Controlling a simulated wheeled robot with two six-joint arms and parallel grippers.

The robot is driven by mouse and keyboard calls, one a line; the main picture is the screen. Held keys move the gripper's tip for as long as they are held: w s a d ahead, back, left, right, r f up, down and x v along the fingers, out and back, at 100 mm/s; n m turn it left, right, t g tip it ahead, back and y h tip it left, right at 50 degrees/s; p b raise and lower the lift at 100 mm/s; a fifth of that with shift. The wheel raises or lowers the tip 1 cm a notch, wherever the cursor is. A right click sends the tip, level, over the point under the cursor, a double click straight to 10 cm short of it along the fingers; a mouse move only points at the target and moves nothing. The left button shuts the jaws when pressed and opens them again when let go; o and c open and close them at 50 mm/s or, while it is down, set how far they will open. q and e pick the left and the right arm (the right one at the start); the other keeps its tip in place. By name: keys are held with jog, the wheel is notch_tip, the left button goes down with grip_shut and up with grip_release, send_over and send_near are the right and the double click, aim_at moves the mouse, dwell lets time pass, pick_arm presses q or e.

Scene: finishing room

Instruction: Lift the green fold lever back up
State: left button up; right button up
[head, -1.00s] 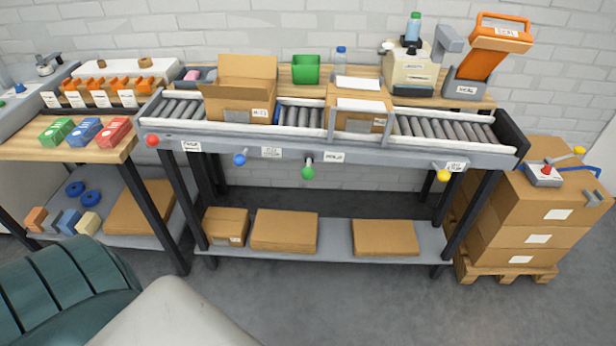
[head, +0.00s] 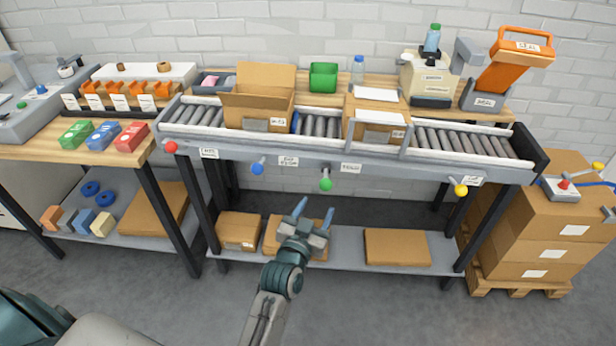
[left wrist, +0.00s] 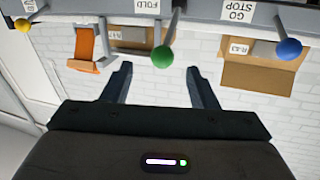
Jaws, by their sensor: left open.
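The green fold lever (head: 326,184) is a short rod with a green ball, hanging down from the front rail of the roller conveyor below a white label. In the left wrist view the green ball (left wrist: 162,56) is above and between my fingertips, under a label reading FOLD. My left gripper (head: 314,212) is open and empty, below and slightly left of the green ball, apart from it. It also shows in the left wrist view (left wrist: 160,82), its two dark fingers spread. My right gripper is not in view.
A blue-knobbed lever (head: 257,169) is left of the green one, a red knob (head: 171,147) farther left and a yellow knob (head: 460,190) to the right. Cardboard boxes stand on the rollers (head: 320,124) and on the lower shelf (head: 345,256).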

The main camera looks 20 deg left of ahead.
aim_at(328, 180)
pick_arm(q)
jog(key=w, duration=0.3)
jog(key=w+p, duration=0.1)
jog(key=w, duration=0.3)
jog(key=w+r, duration=0.1)
jog(key=w, duration=0.2)
jog(key=shift+w+a, duration=0.2)
jog(key=shift+w, duration=0.2)
grip_shut()
jog(key=shift+r, duration=0.1)
